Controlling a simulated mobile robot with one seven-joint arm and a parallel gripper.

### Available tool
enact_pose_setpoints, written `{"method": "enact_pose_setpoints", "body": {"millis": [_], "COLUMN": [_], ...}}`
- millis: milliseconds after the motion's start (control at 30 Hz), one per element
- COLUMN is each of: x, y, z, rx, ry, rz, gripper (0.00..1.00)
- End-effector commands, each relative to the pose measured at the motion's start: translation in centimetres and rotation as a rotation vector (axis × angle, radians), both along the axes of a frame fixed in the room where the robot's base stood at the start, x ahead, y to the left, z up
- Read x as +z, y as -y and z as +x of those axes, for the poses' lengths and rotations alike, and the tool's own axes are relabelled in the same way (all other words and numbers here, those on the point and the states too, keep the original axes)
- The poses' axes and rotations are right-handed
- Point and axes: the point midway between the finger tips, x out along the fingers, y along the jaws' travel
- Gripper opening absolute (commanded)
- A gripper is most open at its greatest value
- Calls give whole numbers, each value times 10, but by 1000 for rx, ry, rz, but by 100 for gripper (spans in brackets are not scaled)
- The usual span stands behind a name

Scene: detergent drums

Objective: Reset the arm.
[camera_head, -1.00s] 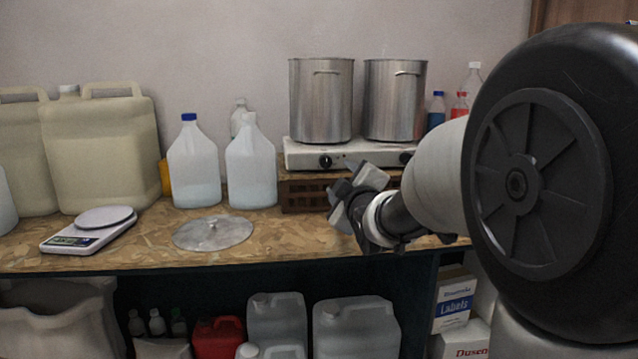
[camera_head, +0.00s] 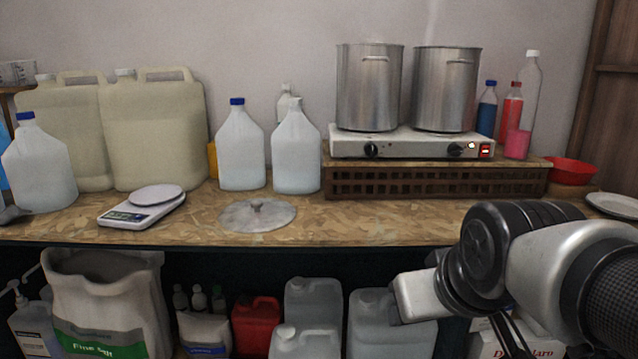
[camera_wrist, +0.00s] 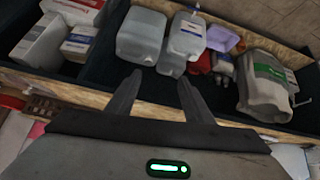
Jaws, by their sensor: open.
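My gripper (camera_wrist: 160,78) shows in the wrist view with its two dark fingers apart and nothing between them. In that view it points towards the shelf under the workbench, with several containers beyond the fingertips. In the head view my arm is folded low at the lower right, in front of the bench. The fingers cannot be made out there. The gripper appears clear of the bench and the containers, though the exact gap cannot be told.
The bench (camera_head: 330,232) bears a scale (camera_head: 143,208), a round metal lid (camera_head: 258,216), jugs, and two steel pots on a hot plate (camera_head: 415,146). Below stand a salt sack (camera_head: 100,300), a red canister (camera_head: 256,325) and pale canisters (camera_head: 313,303). The bench front edge is near my arm.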

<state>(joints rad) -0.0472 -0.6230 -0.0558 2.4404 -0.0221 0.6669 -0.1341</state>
Motion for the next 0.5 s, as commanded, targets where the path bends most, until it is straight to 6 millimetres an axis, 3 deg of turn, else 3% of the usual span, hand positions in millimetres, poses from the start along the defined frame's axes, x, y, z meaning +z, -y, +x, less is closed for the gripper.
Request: {"method": "enact_pose_setpoints", "body": {"millis": [33, 167, 200, 367, 500], "x": [-6, -25, 1, 45, 92], "y": [-1, -5, -5, -5, -5], "z": [-21, -76, -73, -71, -71], "rx": [-33, -129, -126, -122, -121], "ry": [-41, -167, -169, -168, -167], "rz": [20, 62, 64, 62, 62], "gripper": [47, 47, 47, 47, 47]}}
